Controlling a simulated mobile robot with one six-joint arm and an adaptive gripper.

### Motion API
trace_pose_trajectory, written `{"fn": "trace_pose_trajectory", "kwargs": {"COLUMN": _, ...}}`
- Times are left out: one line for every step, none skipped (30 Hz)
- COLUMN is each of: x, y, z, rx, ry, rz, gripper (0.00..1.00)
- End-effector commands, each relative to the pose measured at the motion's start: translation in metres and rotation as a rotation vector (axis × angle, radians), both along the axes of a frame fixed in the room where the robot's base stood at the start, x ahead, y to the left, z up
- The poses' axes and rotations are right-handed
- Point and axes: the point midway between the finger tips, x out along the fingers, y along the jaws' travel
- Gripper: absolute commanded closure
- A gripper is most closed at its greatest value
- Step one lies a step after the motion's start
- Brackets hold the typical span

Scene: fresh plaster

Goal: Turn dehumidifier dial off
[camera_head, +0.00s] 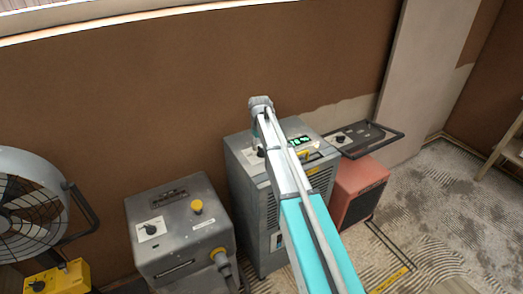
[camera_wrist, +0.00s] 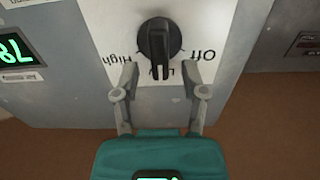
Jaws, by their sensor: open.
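The dehumidifier (camera_head: 246,193) is a grey upright box with a green-lit display (camera_head: 299,141), partly hidden behind my arm. Its black dial (camera_wrist: 159,43) sits on a white label plate in the wrist view, with "High" at left, "Off" at right and a partly hidden word starting with "L" below. The lettering appears upside down. The knob's long grip runs up and down in the picture, its lower end by the "L" word. My gripper (camera_wrist: 160,76) is open, its fingers apart on either side of the knob's lower end. I cannot tell whether they touch it.
A grey machine (camera_head: 181,225) with its own dial, yellow button and hose stands left. A red unit (camera_head: 357,190) with a dial and black frame stands right. A fan (camera_head: 28,205) and yellow box (camera_head: 58,279) are far left. The brown wall is close behind.

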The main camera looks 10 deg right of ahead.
Motion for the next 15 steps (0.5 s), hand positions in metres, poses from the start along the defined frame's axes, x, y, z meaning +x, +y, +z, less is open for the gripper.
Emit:
{"fn": "trace_pose_trajectory", "kwargs": {"x": 0.0000, "y": 0.0000, "z": -0.0041, "rx": 0.000, "ry": 0.000, "rz": 0.000, "gripper": 0.44}}
{"fn": "trace_pose_trajectory", "kwargs": {"x": 0.0000, "y": 0.0000, "z": -0.0048, "rx": 0.000, "ry": 0.000, "rz": 0.000, "gripper": 0.44}}
{"fn": "trace_pose_trajectory", "kwargs": {"x": 0.0000, "y": 0.0000, "z": -0.0055, "rx": 0.000, "ry": 0.000, "rz": 0.000, "gripper": 0.44}}
{"fn": "trace_pose_trajectory", "kwargs": {"x": 0.0000, "y": 0.0000, "z": -0.0060, "rx": 0.000, "ry": 0.000, "rz": 0.000, "gripper": 0.44}}
{"fn": "trace_pose_trajectory", "kwargs": {"x": 0.0000, "y": 0.0000, "z": -0.0062, "rx": 0.000, "ry": 0.000, "rz": 0.000, "gripper": 0.44}}
{"fn": "trace_pose_trajectory", "kwargs": {"x": 0.0000, "y": -0.0001, "z": -0.0065, "rx": 0.000, "ry": 0.000, "rz": 0.000, "gripper": 0.44}}
{"fn": "trace_pose_trajectory", "kwargs": {"x": 0.0000, "y": -0.0001, "z": -0.0066, "rx": 0.000, "ry": 0.000, "rz": 0.000, "gripper": 0.44}}
{"fn": "trace_pose_trajectory", "kwargs": {"x": 0.0000, "y": -0.0001, "z": -0.0066, "rx": 0.000, "ry": 0.000, "rz": 0.000, "gripper": 0.44}}
{"fn": "trace_pose_trajectory", "kwargs": {"x": 0.0000, "y": -0.0001, "z": -0.0065, "rx": 0.000, "ry": 0.000, "rz": 0.000, "gripper": 0.44}}
{"fn": "trace_pose_trajectory", "kwargs": {"x": 0.0000, "y": -0.0001, "z": -0.0064, "rx": 0.000, "ry": 0.000, "rz": 0.000, "gripper": 0.44}}
{"fn": "trace_pose_trajectory", "kwargs": {"x": 0.0000, "y": -0.0001, "z": -0.0063, "rx": 0.000, "ry": 0.000, "rz": 0.000, "gripper": 0.44}}
{"fn": "trace_pose_trajectory", "kwargs": {"x": 0.0000, "y": -0.0001, "z": -0.0062, "rx": 0.000, "ry": 0.000, "rz": 0.000, "gripper": 0.44}}
{"fn": "trace_pose_trajectory", "kwargs": {"x": 0.0000, "y": -0.0001, "z": -0.0062, "rx": 0.000, "ry": 0.000, "rz": 0.000, "gripper": 0.44}}
{"fn": "trace_pose_trajectory", "kwargs": {"x": 0.0000, "y": -0.0001, "z": -0.0062, "rx": 0.000, "ry": 0.000, "rz": 0.000, "gripper": 0.44}}
{"fn": "trace_pose_trajectory", "kwargs": {"x": 0.0000, "y": -0.0001, "z": -0.0062, "rx": 0.000, "ry": 0.000, "rz": 0.000, "gripper": 0.44}}
